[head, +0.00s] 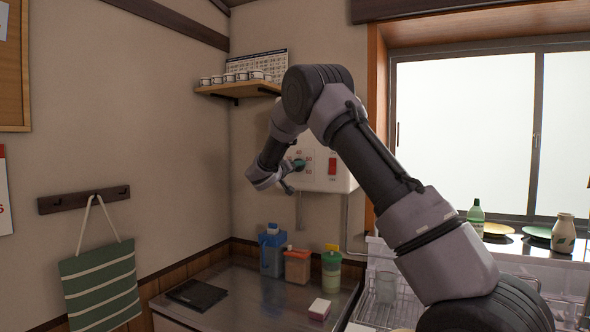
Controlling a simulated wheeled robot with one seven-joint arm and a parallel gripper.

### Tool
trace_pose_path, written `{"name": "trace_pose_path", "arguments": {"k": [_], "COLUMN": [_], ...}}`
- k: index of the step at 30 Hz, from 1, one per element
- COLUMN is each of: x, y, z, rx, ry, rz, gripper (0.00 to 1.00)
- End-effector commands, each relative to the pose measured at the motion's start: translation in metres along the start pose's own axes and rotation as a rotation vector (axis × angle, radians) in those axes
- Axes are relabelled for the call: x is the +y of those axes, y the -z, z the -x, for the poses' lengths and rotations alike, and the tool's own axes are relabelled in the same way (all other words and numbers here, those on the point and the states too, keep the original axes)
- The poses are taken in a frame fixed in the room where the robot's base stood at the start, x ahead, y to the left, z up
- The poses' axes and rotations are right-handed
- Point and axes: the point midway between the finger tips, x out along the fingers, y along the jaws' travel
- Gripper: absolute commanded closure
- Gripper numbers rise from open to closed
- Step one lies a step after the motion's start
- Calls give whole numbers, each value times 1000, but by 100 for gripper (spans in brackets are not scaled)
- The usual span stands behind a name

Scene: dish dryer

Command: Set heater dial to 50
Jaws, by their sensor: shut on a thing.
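The white heater box (338,178) is mounted on the back wall under the small shelf. Its dial (299,165) is a dark green knob with small number marks around it. The marks are too small to read, and I cannot tell where the dial points. A red switch (332,166) sits to the right of the dial. My gripper (292,168) is at the dial, shut on it, coming from the left. My wrist and arm hide the left part of the heater box.
My arm crosses the right side of the view. Below the heater, a steel counter (232,305) holds a blue container (272,252), an orange container (297,267) and a green-lidded jar (331,270). A wire dish rack (376,312) stands at right. A shelf (240,89) with cups is above.

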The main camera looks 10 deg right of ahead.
Motion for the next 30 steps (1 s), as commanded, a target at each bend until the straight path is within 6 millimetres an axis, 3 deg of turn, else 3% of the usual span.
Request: {"name": "trace_pose_path", "arguments": {"k": [15, 16, 18, 30], "x": [-2, -2, -2, -1], "y": [-3, -3, -3, -1], "z": [1, 1, 1, 6], "rx": [-5, -5, -4, -1], "ry": [3, 3, 3, 2], "rz": [-19, -19, -19, -20], "gripper": [93, 34, 7, 7]}}
